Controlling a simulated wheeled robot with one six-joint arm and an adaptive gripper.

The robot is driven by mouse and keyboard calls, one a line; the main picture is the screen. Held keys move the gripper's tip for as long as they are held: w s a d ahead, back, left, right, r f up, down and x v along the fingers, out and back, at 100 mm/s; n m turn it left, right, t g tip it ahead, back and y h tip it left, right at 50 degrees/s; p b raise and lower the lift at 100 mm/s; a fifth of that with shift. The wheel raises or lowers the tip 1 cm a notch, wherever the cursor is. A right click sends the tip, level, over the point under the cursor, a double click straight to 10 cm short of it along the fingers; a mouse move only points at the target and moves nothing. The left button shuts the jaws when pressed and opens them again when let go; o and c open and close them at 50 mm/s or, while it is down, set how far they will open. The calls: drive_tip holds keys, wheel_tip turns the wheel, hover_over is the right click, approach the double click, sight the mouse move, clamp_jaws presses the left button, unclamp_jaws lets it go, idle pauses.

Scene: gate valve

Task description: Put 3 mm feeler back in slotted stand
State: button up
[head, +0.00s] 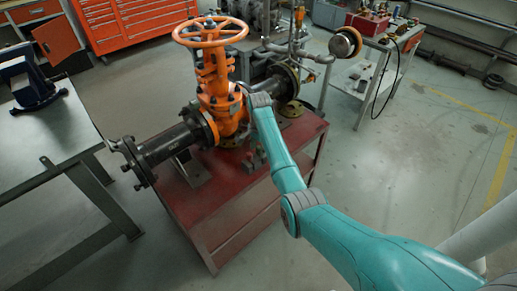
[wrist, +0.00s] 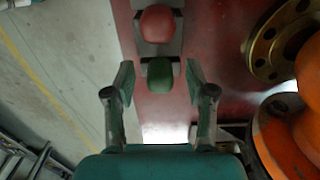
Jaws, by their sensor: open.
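My gripper (wrist: 160,76) is open in the wrist view, its two fingers apart. A green-topped piece (wrist: 160,71) shows between the fingertips, with a gap on each side. A red-topped piece (wrist: 157,24) is just beyond it. Both are set against grey, block-like parts (wrist: 178,46) on the red bench top; these may be the slotted stand, but its slots cannot be made out. No size marking is readable, so I cannot tell which piece is the 3 mm feeler. In the head view my gripper is not clearly visible, and small grey parts (head: 252,160) show beside my arm.
The orange gate valve (head: 216,85) with its handwheel and black flanged pipe (head: 165,146) stands on the red bench (head: 232,205). In the wrist view, orange valve body (wrist: 285,135) and a brass-coloured flange (wrist: 283,38) are close on the right. Open floor (head: 400,160) lies right of the bench.

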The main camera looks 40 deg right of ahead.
wheel_tip(320, 180, up, 8)
drive_tip(key=shift+f, duration=0.25)
idle(0.6)
